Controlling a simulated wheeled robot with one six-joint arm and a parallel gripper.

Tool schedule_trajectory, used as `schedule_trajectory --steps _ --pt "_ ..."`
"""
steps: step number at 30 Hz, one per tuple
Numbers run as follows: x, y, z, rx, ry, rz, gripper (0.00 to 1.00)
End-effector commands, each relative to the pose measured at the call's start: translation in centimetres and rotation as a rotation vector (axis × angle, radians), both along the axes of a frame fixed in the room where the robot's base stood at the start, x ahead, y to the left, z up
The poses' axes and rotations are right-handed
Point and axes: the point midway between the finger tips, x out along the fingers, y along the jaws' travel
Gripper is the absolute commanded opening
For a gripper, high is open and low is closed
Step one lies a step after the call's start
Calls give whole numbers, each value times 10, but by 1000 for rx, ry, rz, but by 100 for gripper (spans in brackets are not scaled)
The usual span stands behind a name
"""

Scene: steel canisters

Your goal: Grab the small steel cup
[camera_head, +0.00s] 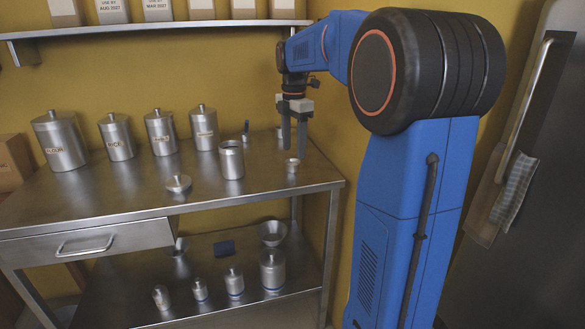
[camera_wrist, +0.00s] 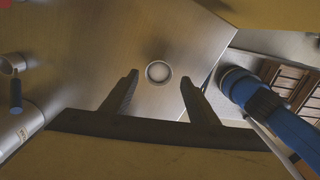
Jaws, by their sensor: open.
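The small steel cup (camera_head: 292,165) stands upright on the steel table near its right end. In the wrist view the cup (camera_wrist: 158,73) shows as a small round shape with a pale inside, seen from above. My gripper (camera_head: 294,153) points down over the cup with its fingers apart. In the wrist view its fingertips (camera_wrist: 158,76) lie on either side of the cup, with bare table between each finger and the cup. The gripper is open and empty. How high the fingertips are above the table is hard to tell.
An open steel canister (camera_head: 231,160) and a lid (camera_head: 178,184) stand left of the cup. Several lidded canisters (camera_head: 160,132) line the back of the table (camera_head: 110,195). A wall shelf (camera_head: 160,28) runs above. The table's right edge is close to the cup.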

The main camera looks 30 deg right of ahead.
Motion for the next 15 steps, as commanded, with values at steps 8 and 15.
schedule_trajectory --steps 8,15 --pt "2 3 -33 1 4 0 54" --pt "2 3 -51 0 0 0 54"
